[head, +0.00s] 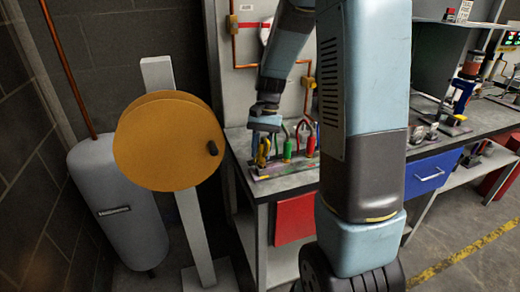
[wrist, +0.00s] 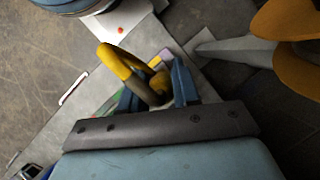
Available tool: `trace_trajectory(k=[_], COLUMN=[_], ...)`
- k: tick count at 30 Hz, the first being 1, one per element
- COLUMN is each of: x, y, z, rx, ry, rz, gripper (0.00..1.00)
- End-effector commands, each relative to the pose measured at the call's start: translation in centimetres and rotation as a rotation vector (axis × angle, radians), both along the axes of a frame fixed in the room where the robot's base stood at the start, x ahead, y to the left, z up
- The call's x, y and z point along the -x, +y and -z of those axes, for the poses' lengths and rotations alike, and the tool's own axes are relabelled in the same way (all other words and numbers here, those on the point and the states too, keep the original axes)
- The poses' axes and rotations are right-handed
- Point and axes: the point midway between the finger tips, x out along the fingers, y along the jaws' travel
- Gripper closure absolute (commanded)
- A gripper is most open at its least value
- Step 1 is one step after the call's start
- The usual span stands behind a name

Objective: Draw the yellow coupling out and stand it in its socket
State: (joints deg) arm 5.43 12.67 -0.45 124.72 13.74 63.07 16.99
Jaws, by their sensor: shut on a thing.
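The yellow coupling (head: 263,150) is at the left end of a rack (head: 290,182) on the bench in the head view. In the wrist view the coupling (wrist: 122,63) is a yellow curved piece with a dark olive lower part. My gripper (head: 264,134) is above the rack and shut on the coupling. In the wrist view the coupling stands between the two blue fingers (wrist: 156,92). I cannot tell whether its lower end is seated in the rack or clear of it. I cannot pick out its socket.
A green piece (head: 287,146) and a red piece (head: 311,144) stand close right of the coupling. A large yellow reel (head: 165,140) on a grey post is left of the bench (head: 240,152). A grey tank (head: 112,205) stands farther left. My arm hides part of the bench.

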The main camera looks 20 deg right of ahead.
Motion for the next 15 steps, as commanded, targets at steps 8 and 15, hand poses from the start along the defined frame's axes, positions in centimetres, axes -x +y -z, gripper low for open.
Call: trace_trajectory(k=[8, 15], x=[0.00, 0.01], y=[0.04, 0.06], z=[0.23, 0.61], rx=[0.000, -0.001], ry=[0.000, 0.001], rz=[0.000, -0.001], gripper=[1.00, 1.00])
